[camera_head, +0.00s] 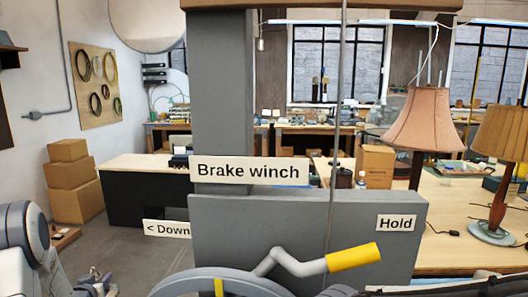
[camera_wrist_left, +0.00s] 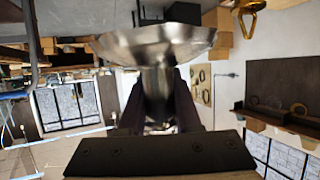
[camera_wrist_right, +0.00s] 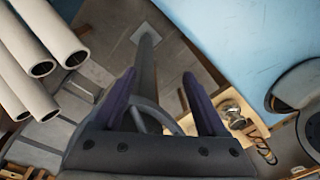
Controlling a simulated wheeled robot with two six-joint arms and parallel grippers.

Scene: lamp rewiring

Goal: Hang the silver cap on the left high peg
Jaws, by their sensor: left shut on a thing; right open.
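The silver cap (camera_wrist_left: 155,45), a shiny metal dish with a short stem, is in the left wrist view. My left gripper (camera_wrist_left: 168,95) is shut on the stem, with the dish beyond its fingers. In the head view only parts of my left arm show at the lower left, and I cannot make out the cap there. My right gripper (camera_wrist_right: 160,80) is open and empty in the right wrist view, with a grey bar and a curved grey rim behind its fingers. I cannot pick out the left high peg in any view.
A grey winch panel with a "Brake winch" sign (camera_head: 248,170) stands ahead. Its crank has a yellow handle (camera_head: 352,257). Pink (camera_head: 425,120) and brown (camera_head: 500,140) lamps stand on the right bench. Cardboard boxes (camera_head: 73,185) are stacked left. Pale pipes (camera_wrist_right: 35,60) lie near my right gripper.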

